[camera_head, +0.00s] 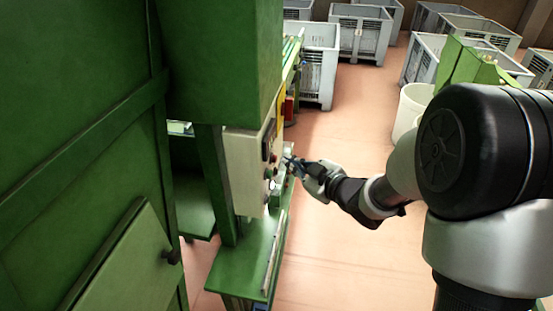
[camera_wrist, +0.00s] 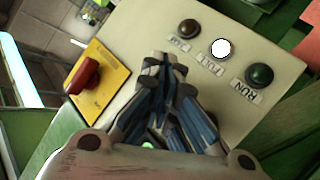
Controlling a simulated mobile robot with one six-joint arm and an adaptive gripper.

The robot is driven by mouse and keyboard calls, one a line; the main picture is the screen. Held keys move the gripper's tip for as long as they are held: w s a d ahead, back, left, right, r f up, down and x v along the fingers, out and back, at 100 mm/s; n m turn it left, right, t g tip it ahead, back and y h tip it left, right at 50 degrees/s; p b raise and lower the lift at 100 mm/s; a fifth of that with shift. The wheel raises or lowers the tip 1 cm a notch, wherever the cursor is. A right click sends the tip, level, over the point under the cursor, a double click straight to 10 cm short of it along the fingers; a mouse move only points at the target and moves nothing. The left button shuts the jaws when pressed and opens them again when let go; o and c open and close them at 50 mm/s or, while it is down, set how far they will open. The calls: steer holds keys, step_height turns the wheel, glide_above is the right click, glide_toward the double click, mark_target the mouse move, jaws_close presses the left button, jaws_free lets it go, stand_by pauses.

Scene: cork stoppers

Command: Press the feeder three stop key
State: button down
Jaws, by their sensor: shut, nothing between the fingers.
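A pale control panel (camera_wrist: 125,30) fills much of the wrist view; in the head view its box (camera_head: 243,170) is on the green machine. It carries a dark red round button (camera_wrist: 188,29), a bright white round lamp or button (camera_wrist: 221,48), and a dark green button (camera_wrist: 260,75) labelled RUN. The label by the red button is too blurred to read surely, and I see no feeder number. My gripper (camera_wrist: 166,62) is shut and empty, its tips over the panel below and left of the red button. Contact cannot be told. My gripper (camera_head: 290,163) hides part of the panel.
A red rotary switch (camera_wrist: 83,76) on a yellow plate (camera_wrist: 113,73) sits left of my gripper. A green ledge (camera_head: 240,262) juts out below the panel box. Grey crates (camera_head: 360,35) and a pale bin (camera_head: 408,108) stand farther back. Floor right of the machine is clear.

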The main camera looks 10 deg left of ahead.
steer(key=shift+s+d+p, duration=0.1)
steer(key=shift+d+p, duration=0.2)
steer(key=shift+d, duration=2.2)
steer(key=s+d+r+m+h+b, duration=0.1)
steer(key=s+d+r+m+h, duration=0.3)
steer(key=d, duration=0.3)
steer(key=s+d+r+m+h+b, duration=0.1)
steer(key=s+d+r+m+h, duration=0.1)
steer(key=d+r+m+h, duration=0.35)
steer(key=s+d+f+m+g, duration=0.1)
steer(key=s+f+m+g, duration=0.1)
steer(key=s, duration=1.1)
steer(key=s+d+f+m+g+b, duration=0.1)
steer(key=s+f+m+g, duration=0.2)
steer(key=s, duration=1.1)
steer(key=shift+g+h, duration=0.3)
steer(key=shift+h, duration=0.15)
